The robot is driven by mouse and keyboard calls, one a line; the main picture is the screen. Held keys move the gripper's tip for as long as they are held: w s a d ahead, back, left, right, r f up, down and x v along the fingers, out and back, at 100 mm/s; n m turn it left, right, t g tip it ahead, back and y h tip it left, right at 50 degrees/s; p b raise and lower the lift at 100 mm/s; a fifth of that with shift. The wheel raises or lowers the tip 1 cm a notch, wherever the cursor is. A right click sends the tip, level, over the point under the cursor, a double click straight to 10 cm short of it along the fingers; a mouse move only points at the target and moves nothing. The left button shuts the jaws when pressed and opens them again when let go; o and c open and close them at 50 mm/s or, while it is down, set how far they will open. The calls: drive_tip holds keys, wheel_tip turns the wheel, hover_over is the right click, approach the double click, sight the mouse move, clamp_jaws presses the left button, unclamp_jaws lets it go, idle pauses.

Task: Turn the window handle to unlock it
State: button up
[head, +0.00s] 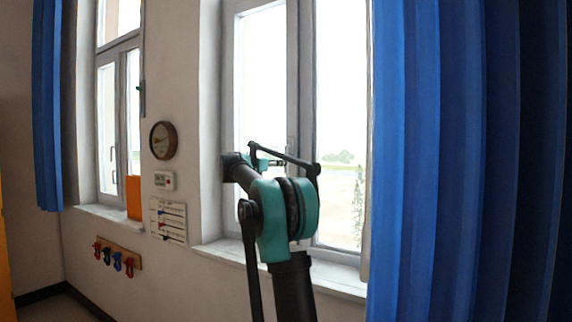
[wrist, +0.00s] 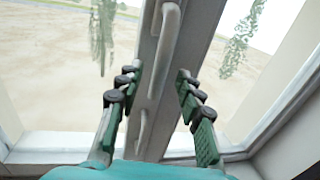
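In the wrist view, a pale window handle (wrist: 167,50) runs along the upper part of the window's grey middle post. A second, smaller pale handle-like piece (wrist: 142,130) is lower on the same post. My gripper (wrist: 158,78) is open, with one green-padded finger on each side of the post. The upper handle's lower end lies between the fingertips in the picture, and I see no finger touching it. In the head view my arm reaches to the window (head: 264,80), and my gripper (head: 270,161) is small and partly hidden near the middle post.
A blue curtain (head: 455,160) hangs close on the right. The sill (head: 230,254) runs below the window. A clock (head: 163,140), a small display and a chart are on the wall to the left, with several coloured items on a rack lower down.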

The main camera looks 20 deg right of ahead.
drive_tip(key=shift+x, duration=2.15)
clamp_jaws()
